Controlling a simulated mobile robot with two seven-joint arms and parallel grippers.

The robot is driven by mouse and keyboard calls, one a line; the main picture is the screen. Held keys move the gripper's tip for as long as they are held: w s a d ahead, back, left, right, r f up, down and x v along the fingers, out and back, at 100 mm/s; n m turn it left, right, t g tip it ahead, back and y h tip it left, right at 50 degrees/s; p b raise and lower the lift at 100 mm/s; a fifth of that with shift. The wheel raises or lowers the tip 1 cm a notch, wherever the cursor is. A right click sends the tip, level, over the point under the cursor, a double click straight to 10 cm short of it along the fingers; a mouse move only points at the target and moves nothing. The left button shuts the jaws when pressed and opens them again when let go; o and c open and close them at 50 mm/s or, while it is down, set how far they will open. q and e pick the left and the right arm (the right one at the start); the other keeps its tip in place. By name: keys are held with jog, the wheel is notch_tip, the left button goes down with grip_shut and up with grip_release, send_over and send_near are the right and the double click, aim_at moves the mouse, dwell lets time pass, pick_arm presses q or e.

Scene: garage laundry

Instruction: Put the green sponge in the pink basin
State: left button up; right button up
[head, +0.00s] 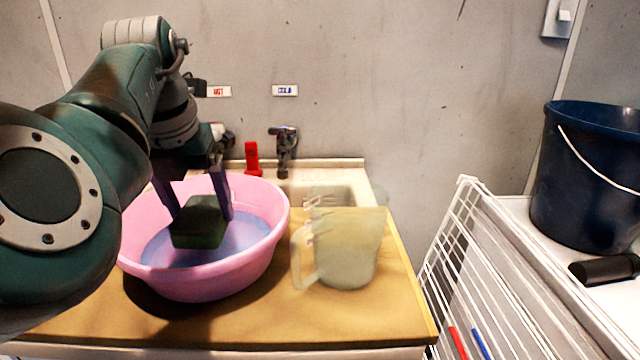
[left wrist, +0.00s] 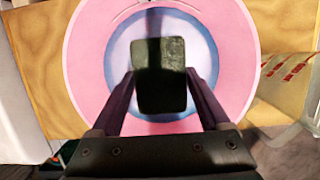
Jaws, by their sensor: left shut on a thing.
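The green sponge (head: 199,222) is a dark green block held between the fingers of my left gripper (head: 202,208). The gripper is shut on it, pointing down over the pink basin (head: 262,262). The basin stands on the wooden counter and has a bluish inner bottom. In the left wrist view the sponge (left wrist: 160,75) sits between the two purple fingertips (left wrist: 160,82), with the basin (left wrist: 84,60) around it. I cannot tell whether the sponge touches the bottom. My right gripper is not in view.
A clear measuring jug (head: 346,255) stands on the wooden counter (head: 395,310) just right of the basin. A sink (head: 345,187) with a dark tap (head: 285,150) and a red object (head: 252,158) are behind. A white drying rack (head: 500,270) and dark blue bucket (head: 582,180) are at right.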

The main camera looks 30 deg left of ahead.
pick_arm(q)
jog(key=o, duration=1)
jog(key=shift+o, duration=0.2)
